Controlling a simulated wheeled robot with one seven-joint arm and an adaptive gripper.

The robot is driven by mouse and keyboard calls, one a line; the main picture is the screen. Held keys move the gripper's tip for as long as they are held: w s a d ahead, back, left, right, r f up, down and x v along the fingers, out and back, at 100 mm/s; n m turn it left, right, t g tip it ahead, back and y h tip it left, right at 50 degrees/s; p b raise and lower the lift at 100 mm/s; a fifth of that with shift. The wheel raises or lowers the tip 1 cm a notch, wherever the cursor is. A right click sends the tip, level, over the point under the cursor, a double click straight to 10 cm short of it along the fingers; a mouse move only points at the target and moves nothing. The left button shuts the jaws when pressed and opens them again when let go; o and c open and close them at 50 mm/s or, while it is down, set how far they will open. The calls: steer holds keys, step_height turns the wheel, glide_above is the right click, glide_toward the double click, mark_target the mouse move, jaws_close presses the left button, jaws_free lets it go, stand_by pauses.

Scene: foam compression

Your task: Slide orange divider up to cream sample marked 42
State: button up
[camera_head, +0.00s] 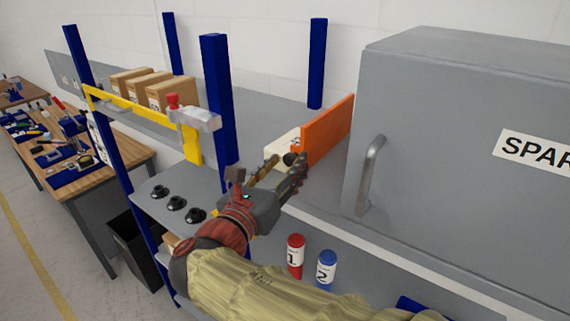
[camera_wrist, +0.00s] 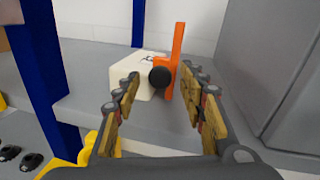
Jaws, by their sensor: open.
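The orange divider (camera_head: 327,128) stands upright on the grey shelf, and a black round knob (camera_wrist: 161,76) sits on its near end. In the wrist view the divider (camera_wrist: 177,50) stands just right of the cream sample (camera_wrist: 131,72), close beside it; I cannot tell if they touch. In the head view the cream sample (camera_head: 281,150) is partly hidden behind the divider and my gripper.
A grey cabinet (camera_head: 440,120) with a handle stands right of the divider. Blue posts (camera_head: 219,110) and a yellow bar (camera_head: 130,107) stand left. Cardboard boxes (camera_head: 172,94) lie behind them. Red (camera_head: 295,256) and blue (camera_head: 326,269) bottles stand below. Bare shelf (camera_wrist: 187,117) lies in front of the divider.

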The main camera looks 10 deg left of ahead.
steer(key=shift+c, duration=1.4)
steer(key=c, duration=0.7)
jaws_close()
